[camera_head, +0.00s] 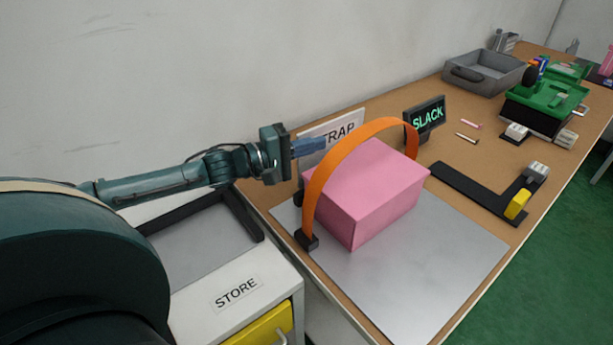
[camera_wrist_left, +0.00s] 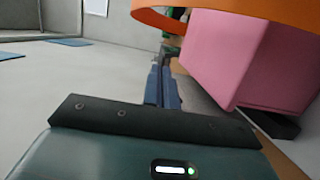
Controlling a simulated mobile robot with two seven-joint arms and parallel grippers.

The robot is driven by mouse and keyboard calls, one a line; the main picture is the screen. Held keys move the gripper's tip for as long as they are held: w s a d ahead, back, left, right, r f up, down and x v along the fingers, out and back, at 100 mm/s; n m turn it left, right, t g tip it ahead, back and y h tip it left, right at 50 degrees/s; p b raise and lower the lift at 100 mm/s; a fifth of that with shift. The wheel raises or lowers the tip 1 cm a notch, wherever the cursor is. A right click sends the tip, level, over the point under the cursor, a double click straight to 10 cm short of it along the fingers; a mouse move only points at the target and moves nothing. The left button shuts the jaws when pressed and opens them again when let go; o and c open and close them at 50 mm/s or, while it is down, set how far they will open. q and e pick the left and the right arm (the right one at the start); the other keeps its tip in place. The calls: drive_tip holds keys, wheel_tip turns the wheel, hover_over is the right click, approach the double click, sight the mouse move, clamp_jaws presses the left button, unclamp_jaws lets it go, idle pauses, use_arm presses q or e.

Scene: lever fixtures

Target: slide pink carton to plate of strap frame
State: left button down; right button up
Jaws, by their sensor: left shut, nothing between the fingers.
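The pink carton (camera_head: 365,190) sits on the grey metal plate (camera_head: 430,262), toward its back left part, under the orange strap (camera_head: 328,165). The strap arches over the carton from a black foot at the front left to near the SLACK display (camera_head: 424,118). My left gripper (camera_head: 318,146) is shut and empty, behind and left of the strap, in front of the STRAP sign. In the left wrist view my shut blue fingers (camera_wrist_left: 162,85) point ahead, with the carton (camera_wrist_left: 235,55) and strap (camera_wrist_left: 225,14) to their right. My right gripper is not in view.
A white STORE cabinet (camera_head: 232,292) with a black-rimmed tray top stands at the left. A grey bin (camera_head: 484,75) and a green fixture (camera_head: 548,98) stand farther back.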

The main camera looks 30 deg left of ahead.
use_arm(q)
drive_tip(key=a+f, duration=0.1)
drive_tip(key=f, duration=0.2)
drive_tip(key=a+f+b, duration=0.1)
drive_tip(key=f, duration=0.2)
drive_tip(key=w+f, duration=0.1)
drive_tip(key=f, duration=0.3)
drive_tip(key=shift+a+f, duration=0.1)
drive_tip(key=shift+a, duration=0.3)
drive_tip(key=shift+s+d, duration=0.15)
drive_tip(key=shift+d, duration=0.35)
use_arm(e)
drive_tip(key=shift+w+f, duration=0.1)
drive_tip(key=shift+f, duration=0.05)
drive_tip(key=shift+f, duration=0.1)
